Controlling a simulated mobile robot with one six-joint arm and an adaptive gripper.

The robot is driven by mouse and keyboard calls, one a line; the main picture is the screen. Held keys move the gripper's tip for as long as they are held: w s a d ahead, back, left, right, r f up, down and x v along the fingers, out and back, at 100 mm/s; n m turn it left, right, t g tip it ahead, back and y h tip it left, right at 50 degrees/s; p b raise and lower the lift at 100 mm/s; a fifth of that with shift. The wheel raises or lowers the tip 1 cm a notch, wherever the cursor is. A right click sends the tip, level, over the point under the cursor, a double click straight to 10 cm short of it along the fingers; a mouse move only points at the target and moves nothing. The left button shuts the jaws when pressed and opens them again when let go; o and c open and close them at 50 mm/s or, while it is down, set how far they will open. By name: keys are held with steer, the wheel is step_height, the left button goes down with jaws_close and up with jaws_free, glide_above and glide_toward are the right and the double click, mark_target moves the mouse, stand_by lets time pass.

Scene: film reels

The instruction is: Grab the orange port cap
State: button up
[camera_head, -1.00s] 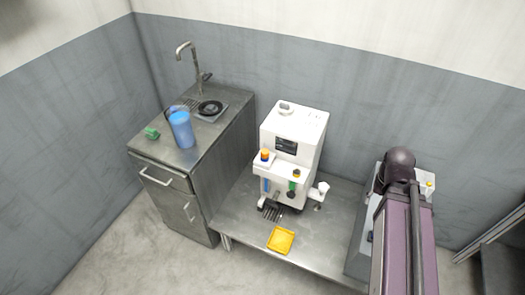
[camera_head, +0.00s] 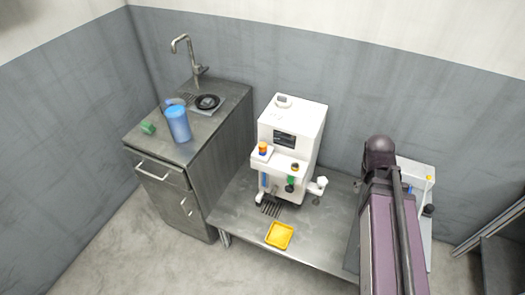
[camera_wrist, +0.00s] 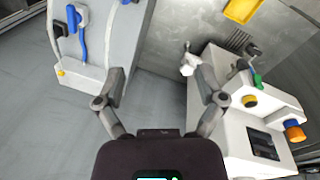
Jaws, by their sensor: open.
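The orange port cap (camera_head: 263,147) sits on the left front ledge of a white machine (camera_head: 300,122), near a blue part. In the wrist view the orange cap (camera_wrist: 295,134) shows at the right edge with a blue piece against it. My gripper (camera_wrist: 160,76) is open and empty, its two fingers spread wide. The cap lies to the right of the right finger, clear of the jaws. In the head view my purple arm shows at the right, but the gripper is hidden.
A yellow tray (camera_head: 280,235) lies on the metal table (camera_head: 235,205) before the machine. A yellow knob (camera_wrist: 250,101) and green part (camera_wrist: 257,82) are near the cap. A second white unit (camera_head: 415,175) stands right. A blue container (camera_head: 178,125) stands on the sink cabinet.

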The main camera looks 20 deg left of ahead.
steer(key=w+a+f+n+t+h+b, duration=0.2)
steer(key=w+a+f+n+b, duration=0.15)
steer(key=a+n, duration=0.45)
steer(key=n+t+h+b, duration=0.1)
steer(key=n+t+b, duration=0.95)
steer(key=n, duration=0.95)
glide_toward(260, 147)
steer(key=s, duration=0.2)
steer(key=shift+w+a+r+n, duration=0.2)
steer(key=shift+a+r+n, duration=0.1)
steer(key=shift+a+r, duration=0.15)
steer(key=shift+w+f+b, duration=0.1)
steer(key=shift+b, duration=0.2)
steer(key=shift+b+x, duration=1.6)
steer(key=shift+x, duration=2.6)
steer(key=shift+d, duration=0.1)
